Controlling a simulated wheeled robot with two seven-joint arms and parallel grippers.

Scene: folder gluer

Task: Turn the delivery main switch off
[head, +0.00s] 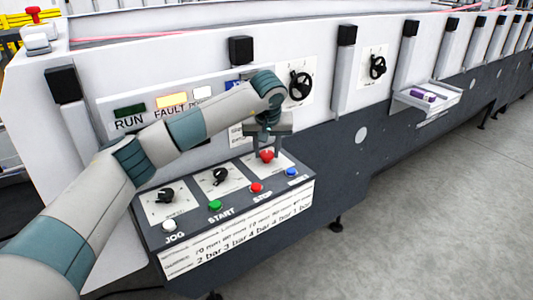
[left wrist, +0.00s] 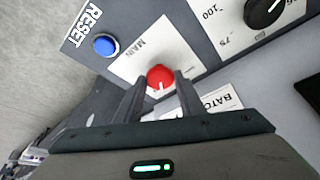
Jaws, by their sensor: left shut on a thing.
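The delivery main switch is a red rotary knob (head: 267,156) on a white plate at the right end of the sloped control panel. In the left wrist view, the red knob (left wrist: 160,77) sits on a plate marked MAIN and shows a short white pointer mark. My left gripper (head: 267,151) reaches down over the panel from above. In the left wrist view, the fingers of my left gripper (left wrist: 159,88) stand on either side of the knob, shut on it. No off or on marks are readable beside it. My right gripper is not in view.
The panel also has a blue RESET button (left wrist: 105,45), a red STOP button (head: 256,187), a green START button (head: 214,205), a white JOG button (head: 169,225) and black dials (head: 220,176). The FAULT lamp (head: 171,100) glows yellow-orange; the RUN lamp (head: 129,111) is dark.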

